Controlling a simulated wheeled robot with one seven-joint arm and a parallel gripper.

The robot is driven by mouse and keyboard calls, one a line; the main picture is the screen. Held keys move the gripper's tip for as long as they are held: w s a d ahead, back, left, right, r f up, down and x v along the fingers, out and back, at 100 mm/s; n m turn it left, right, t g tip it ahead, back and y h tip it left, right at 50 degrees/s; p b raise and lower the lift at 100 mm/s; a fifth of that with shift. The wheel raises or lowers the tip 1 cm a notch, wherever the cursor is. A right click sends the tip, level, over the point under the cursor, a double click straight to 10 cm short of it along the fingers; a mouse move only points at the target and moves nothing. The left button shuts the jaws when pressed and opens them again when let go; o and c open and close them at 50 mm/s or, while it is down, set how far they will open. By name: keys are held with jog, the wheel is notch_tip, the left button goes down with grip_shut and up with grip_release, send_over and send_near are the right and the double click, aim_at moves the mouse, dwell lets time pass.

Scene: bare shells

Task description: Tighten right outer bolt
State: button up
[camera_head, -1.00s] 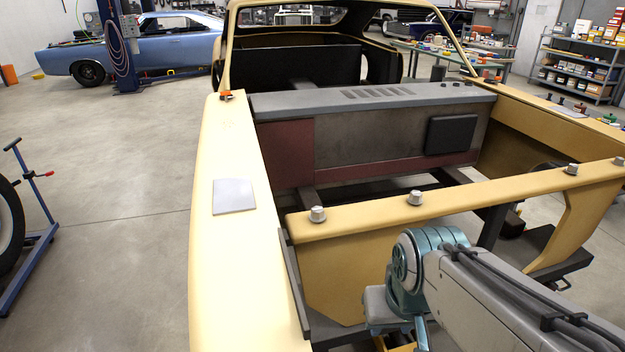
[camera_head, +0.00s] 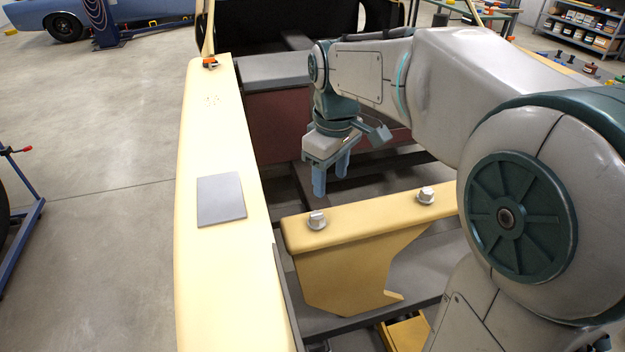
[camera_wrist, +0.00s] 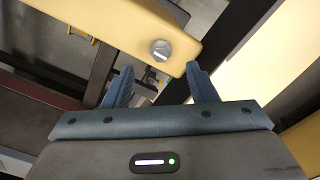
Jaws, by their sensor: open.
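The yellow crossbar (camera_head: 360,217) spans the front of the car body. A silver hex bolt (camera_head: 317,220) stands upright near its left end, and a second bolt (camera_head: 425,195) stands farther right. The right part of the bar and any bolts there are hidden behind my arm. My gripper (camera_head: 331,184) points down, open and empty, just behind and above the left-end bolt. In the wrist view, one bolt head (camera_wrist: 161,49) sits close to the bar's end, beyond the gap between my open fingers (camera_wrist: 160,77) and not touching them.
The yellow left fender (camera_head: 225,150) carries a grey plate (camera_head: 221,199) and an orange item (camera_head: 210,63). Dark frame rails (camera_head: 290,195) lie below the bar. The engine bay behind the bar has open room. Bare floor (camera_head: 110,160) lies to the left.

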aim_at(317, 214)
jog(key=w+f, duration=0.1)
jog(key=f, duration=0.3)
jog(key=w+a+f+n+p, duration=0.1)
jog(key=f, duration=0.3)
jog(key=a+f+n, duration=0.1)
jog(key=f, duration=0.3)
jog(key=shift+w+a+f+p, duration=0.1)
jog(key=shift+w+f+p, duration=0.1)
jog(key=shift+w+p, duration=0.2)
jog(key=c, duration=1)
